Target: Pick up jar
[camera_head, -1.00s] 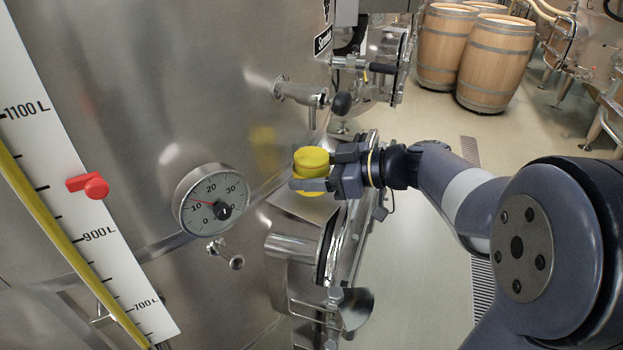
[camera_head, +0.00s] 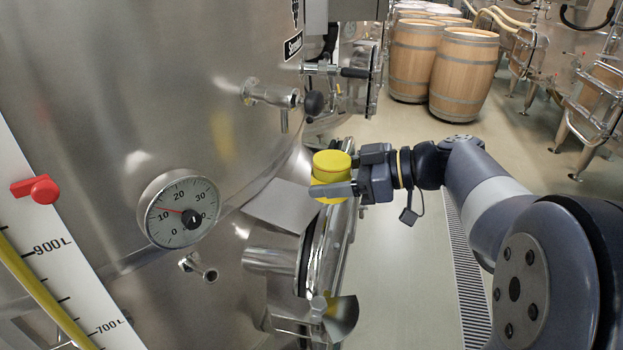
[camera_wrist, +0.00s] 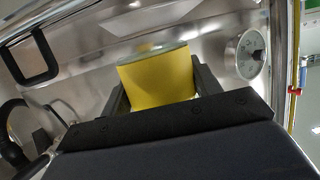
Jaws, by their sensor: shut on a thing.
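The jar is yellow with a round yellow lid (camera_head: 331,162). In the head view it is held in the air beside the steel vat, above the vat's open lower hatch. My gripper (camera_head: 337,178) is shut on the jar, with one finger across its near side. In the wrist view the jar (camera_wrist: 158,80) sits between the two dark fingers of my gripper (camera_wrist: 157,88). Its far side is hidden.
A steel vat (camera_head: 130,120) with a round dial gauge (camera_head: 180,210) and a tap (camera_head: 270,95) fills the left. The hatch (camera_head: 322,250) lies below the jar. Wooden barrels (camera_head: 463,75) stand at the back. The floor (camera_head: 410,260) at right of the hatch is clear.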

